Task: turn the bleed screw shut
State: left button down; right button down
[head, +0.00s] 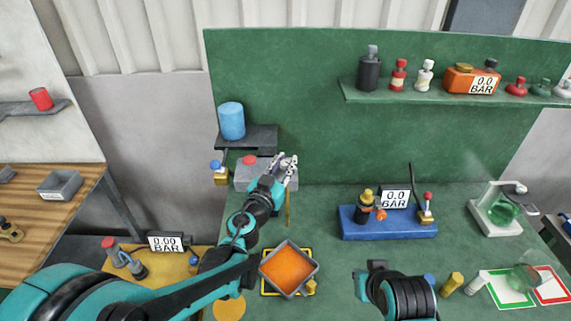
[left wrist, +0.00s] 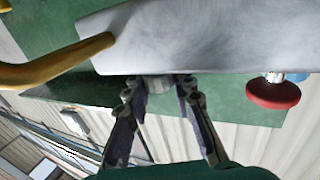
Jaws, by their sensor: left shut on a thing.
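A grey block (head: 250,180) is mounted at the green back panel and fills the top of the left wrist view (left wrist: 200,35). A small pale cylindrical fitting, which looks like the bleed screw (left wrist: 158,85), sticks out of it. My left gripper (head: 286,168) is at the right end of the block in the head view. Its two fingers (left wrist: 158,92) are shut on the screw, one on each side. The fingers hide the screw in the head view. Of my right arm only dark and teal links show at the bottom; its gripper cannot be made out.
A red knob (left wrist: 272,92) is on the block beside the fingers. A yellow pipe (left wrist: 60,70) comes off the block. An orange-filled tray (head: 289,268) stands below. A blue base with a gauge (head: 388,222) stands to the right.

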pick_arm(q)
jog(key=m+g+h, duration=0.2)
jog(key=h, duration=0.1)
jog(key=m+g+h+b, duration=0.1)
jog(key=m+g+h, duration=0.2)
jog(key=h, duration=0.1)
jog(key=shift+m, duration=0.3)
jog(key=c, duration=1.3)
grip_release()
jog(key=shift+o, duration=0.2)
jog(key=v, duration=1.2)
jog(key=shift+w+a, duration=0.1)
jog(key=shift+w, duration=0.05)
